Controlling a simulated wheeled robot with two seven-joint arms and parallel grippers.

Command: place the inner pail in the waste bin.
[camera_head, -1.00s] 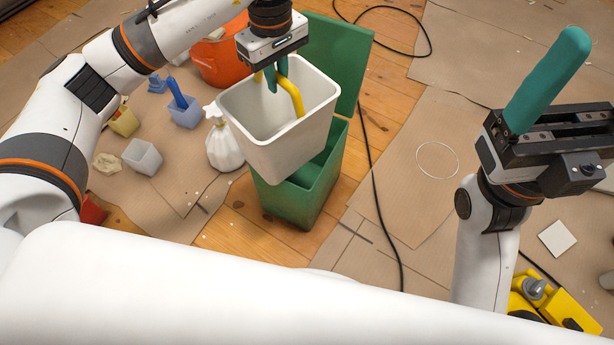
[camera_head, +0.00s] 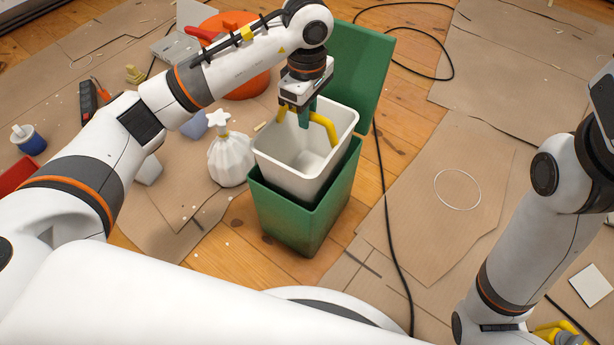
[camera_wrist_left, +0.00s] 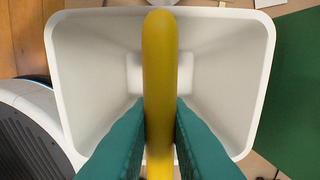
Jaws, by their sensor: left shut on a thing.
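The inner pail (camera_head: 285,165) is a white, empty square bucket with a yellow handle (camera_head: 325,126). It sits partly inside the green waste bin (camera_head: 318,222), its upper part standing above the bin's rim. The bin's green lid (camera_head: 362,75) is open behind it. My left gripper (camera_head: 304,118) is above the pail's mouth, its teal fingers shut on the yellow handle. In the left wrist view the handle (camera_wrist_left: 160,70) runs between the two fingers, with the pail's inside (camera_wrist_left: 90,75) below. My right arm is at the right edge of the head view; its fingers are out of view.
A tied white bag (camera_head: 229,160) stands just left of the bin. An orange bucket (camera_head: 240,80) is behind my left arm. A black cable (camera_head: 386,215) runs on the floor to the right of the bin. A thin white ring (camera_head: 457,190) lies on the cardboard at right.

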